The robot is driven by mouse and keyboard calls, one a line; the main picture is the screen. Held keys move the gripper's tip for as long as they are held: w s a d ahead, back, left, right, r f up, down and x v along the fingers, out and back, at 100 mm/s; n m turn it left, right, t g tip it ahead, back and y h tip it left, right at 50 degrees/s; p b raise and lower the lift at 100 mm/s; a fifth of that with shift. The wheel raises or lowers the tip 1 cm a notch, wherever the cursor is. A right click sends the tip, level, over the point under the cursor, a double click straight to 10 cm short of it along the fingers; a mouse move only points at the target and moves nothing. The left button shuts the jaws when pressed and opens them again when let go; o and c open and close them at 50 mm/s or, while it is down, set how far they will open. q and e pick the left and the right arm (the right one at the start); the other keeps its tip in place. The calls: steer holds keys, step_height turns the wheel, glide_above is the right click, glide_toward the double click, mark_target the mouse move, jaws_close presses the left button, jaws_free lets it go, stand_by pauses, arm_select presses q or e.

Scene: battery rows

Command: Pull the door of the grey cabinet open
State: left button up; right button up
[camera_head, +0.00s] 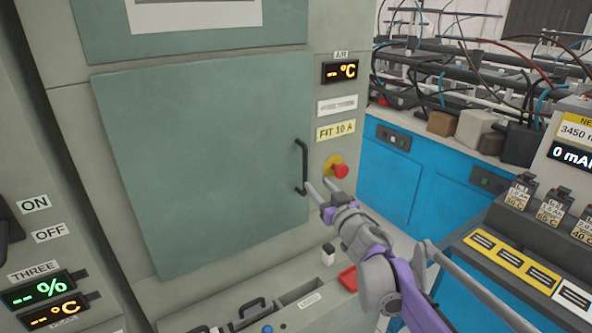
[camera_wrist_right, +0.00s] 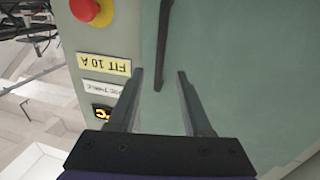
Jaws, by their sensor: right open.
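The grey cabinet (camera_head: 300,120) fills the middle of the head view. Its large grey-green door (camera_head: 200,160) looks closed, flush with the front. A black bar handle (camera_head: 300,167) stands upright at the door's right edge. My right gripper (camera_head: 317,187) is beside the lower part of the handle in the head view. In the right wrist view my right gripper (camera_wrist_right: 158,75) is open, its fingers apart, and the handle (camera_wrist_right: 163,45) shows between and beyond the fingertips. I cannot tell whether either finger touches it. My left gripper is not in view.
A red emergency button (camera_head: 340,170) on a yellow base sits just right of the handle. Below the door is a ledge with a tray (camera_head: 300,300) and a red block (camera_head: 348,279). A blue bench (camera_head: 400,180) and a dark counter with batteries (camera_head: 520,190) stand at right.

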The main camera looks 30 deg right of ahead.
mark_target(306, 171)
steer(key=w, duration=0.6)
steer(key=w+d+p, duration=0.1)
steer(key=w, duration=0.2)
steer(key=shift+w, duration=0.35)
jaws_close()
stand_by(0.9)
